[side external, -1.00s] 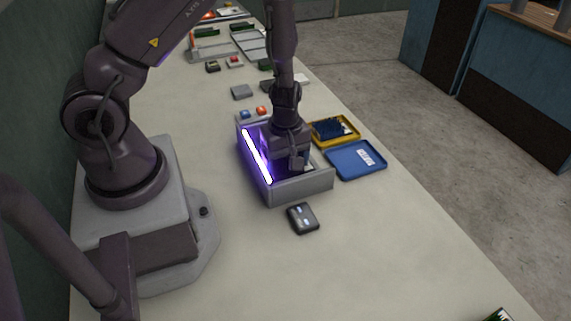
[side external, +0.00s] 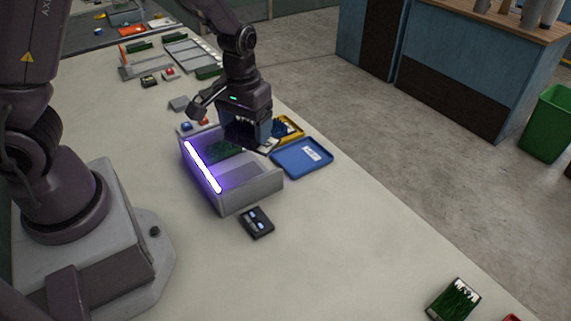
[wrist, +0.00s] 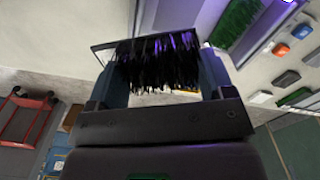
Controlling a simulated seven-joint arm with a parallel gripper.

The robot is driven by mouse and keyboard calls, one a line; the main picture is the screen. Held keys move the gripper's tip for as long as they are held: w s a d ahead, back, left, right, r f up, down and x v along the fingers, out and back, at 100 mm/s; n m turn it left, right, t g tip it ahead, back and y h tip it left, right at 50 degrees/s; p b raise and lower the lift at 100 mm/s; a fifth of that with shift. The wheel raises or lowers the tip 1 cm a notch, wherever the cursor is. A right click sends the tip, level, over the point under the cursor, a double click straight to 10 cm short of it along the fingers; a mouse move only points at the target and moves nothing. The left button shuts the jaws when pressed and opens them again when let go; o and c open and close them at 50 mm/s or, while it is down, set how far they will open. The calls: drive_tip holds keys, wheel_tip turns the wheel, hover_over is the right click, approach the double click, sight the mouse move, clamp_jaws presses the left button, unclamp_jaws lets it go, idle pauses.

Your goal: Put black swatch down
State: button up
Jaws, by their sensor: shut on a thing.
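My gripper (side external: 250,143) is shut on the black swatch (wrist: 160,62), a piece of dark bristly turf on a thin backing, which fills the space between the fingers in the wrist view. In the side view my gripper hangs above the right rim of a grey inspection box (side external: 250,193) with a glowing violet light bar; the swatch is mostly hidden there. A blue tray (side external: 290,168) with a white label lies to the right of the box. A yellow tray (side external: 297,127) with dark contents sits behind it, partly hidden by my gripper.
Green turf (side external: 222,150) shows inside the box. A small black device (side external: 256,222) lies in front of the box. Another green swatch (side external: 454,300) lies at the bottom right. Trays and small blocks stand at the back. The front middle of the bench is clear.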

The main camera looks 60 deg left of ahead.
drive_tip(key=w+d+r+m, duration=0.1)
drive_tip(key=r+m, duration=0.1)
drive_tip(key=w+d+r+m, duration=0.2)
drive_tip(key=m, duration=0.1)
drive_tip(key=shift+d, duration=0.15)
drive_tip(key=d+m, duration=0.1)
drive_tip(key=d, duration=0.2)
drive_tip(key=m, duration=1.7)
hover_over(283, 319)
drive_tip(key=d, duration=0.1)
wheel_tip(283, 319, down, 10)
drive_tip(key=shift+s+f, duration=0.15)
drive_tip(key=shift+f, duration=1.85)
drive_tip(key=shift+s+f, duration=0.15)
drive_tip(key=shift+f, duration=1.8)
drive_tip(key=shift+f, duration=0.1)
drive_tip(key=o, duration=0.9)
